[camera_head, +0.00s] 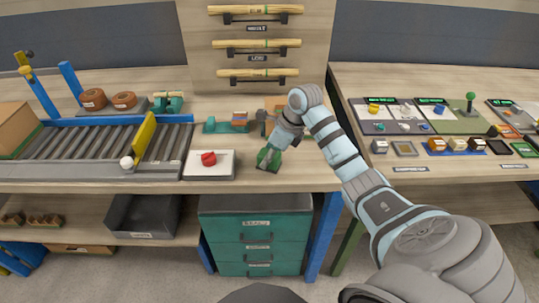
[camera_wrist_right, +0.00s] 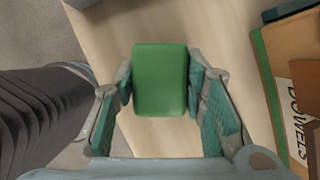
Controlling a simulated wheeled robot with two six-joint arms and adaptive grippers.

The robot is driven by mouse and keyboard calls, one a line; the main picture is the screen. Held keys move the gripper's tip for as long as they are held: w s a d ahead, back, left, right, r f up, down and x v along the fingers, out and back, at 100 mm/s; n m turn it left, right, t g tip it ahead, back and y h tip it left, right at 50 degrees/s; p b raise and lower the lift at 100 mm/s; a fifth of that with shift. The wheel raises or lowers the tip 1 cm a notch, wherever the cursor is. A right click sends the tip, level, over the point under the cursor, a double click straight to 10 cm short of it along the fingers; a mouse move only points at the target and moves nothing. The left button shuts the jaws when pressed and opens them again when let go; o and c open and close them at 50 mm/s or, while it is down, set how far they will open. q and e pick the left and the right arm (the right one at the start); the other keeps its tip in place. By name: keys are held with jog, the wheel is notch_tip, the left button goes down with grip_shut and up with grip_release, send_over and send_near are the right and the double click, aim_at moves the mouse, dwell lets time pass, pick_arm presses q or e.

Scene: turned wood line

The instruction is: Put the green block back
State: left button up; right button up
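The green block (camera_wrist_right: 160,80) fills the space between the two fingers of my right gripper (camera_wrist_right: 160,88) in the right wrist view. The fingertips appear to press on its two sides. In the head view my right gripper (camera_head: 270,158) points down near the front edge of the middle bench, and the green block (camera_head: 265,157) shows only partly between the fingers. The bench top (camera_wrist_right: 110,30) lies below it; I cannot tell whether the block touches it. My left gripper is not in view.
A grey pad with a red button (camera_head: 208,159) sits left of my right gripper. A roller conveyor (camera_head: 80,150) lies further left. A box labelled DOWELS (camera_wrist_right: 300,110) is close on the right in the wrist view. The right bench holds panels and small blocks (camera_head: 455,144).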

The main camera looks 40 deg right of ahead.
jog(key=o, duration=0.5)
jog(key=shift+c, duration=0.2)
jog(key=shift+d+r, duration=0.1)
jog(key=shift+r, duration=0.3)
jog(key=p+v, duration=0.1)
jog(key=v, duration=1)
jog(key=shift+s+r, duration=0.2)
jog(key=shift+r, duration=0.05)
